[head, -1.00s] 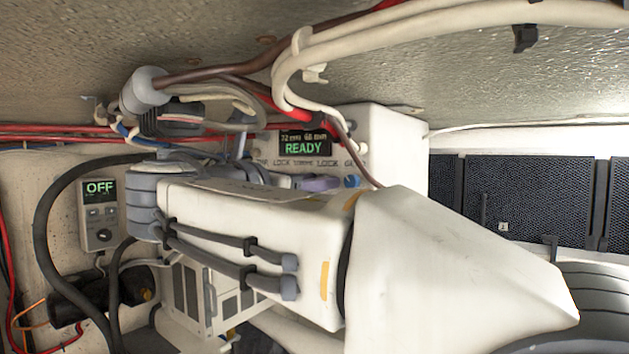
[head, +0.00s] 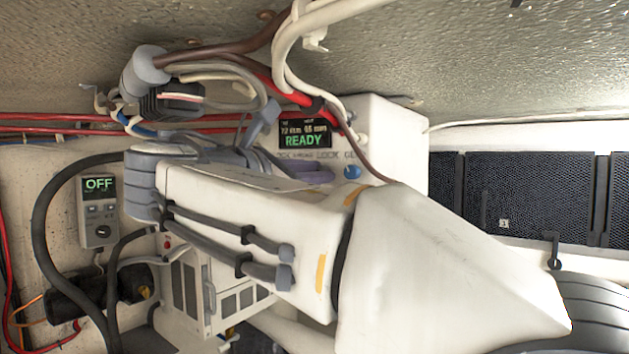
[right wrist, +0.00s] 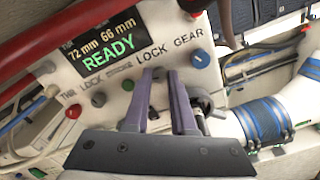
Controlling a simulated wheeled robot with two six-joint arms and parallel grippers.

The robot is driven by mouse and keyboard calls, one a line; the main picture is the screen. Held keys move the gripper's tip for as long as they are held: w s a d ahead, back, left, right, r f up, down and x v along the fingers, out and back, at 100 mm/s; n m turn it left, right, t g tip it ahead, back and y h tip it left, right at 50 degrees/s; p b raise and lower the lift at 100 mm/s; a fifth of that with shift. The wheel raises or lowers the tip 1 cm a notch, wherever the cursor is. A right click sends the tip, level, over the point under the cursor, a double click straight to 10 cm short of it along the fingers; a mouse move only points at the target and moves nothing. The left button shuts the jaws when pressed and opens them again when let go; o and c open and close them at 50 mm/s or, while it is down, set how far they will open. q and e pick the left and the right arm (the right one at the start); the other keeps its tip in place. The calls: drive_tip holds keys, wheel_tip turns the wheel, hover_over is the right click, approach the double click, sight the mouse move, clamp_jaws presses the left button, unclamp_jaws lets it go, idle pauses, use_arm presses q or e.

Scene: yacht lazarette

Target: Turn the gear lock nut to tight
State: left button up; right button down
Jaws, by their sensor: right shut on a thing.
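The gear lock nut is the grey piece (right wrist: 159,73) on the white control panel (right wrist: 222,80), below the second LOCK label in the right wrist view. My right gripper (right wrist: 161,78) is shut on it with its two purple fingers, which hide most of the nut. How far it is turned cannot be seen. In the head view the fingers of my right gripper (head: 312,175) show only partly behind my white right arm, below the panel's display (head: 304,134), which reads READY. The wrist view display (right wrist: 100,45) reads 72 mm and 66 mm. My left gripper is not in view.
A blue GEAR knob (right wrist: 201,58) sits close right of the fingers. A dark knob (right wrist: 98,99) and a red knob (right wrist: 73,110) are to the left. Cables (head: 290,75) hang above the panel. A small box (head: 99,210) reading OFF is at the left.

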drive_tip(key=shift+m+b, duration=3.05)
drive_tip(key=shift+m, duration=4.45)
drive_tip(key=c, duration=0.7)
unclamp_jaws()
drive_tip(key=shift+c, duration=0.2)
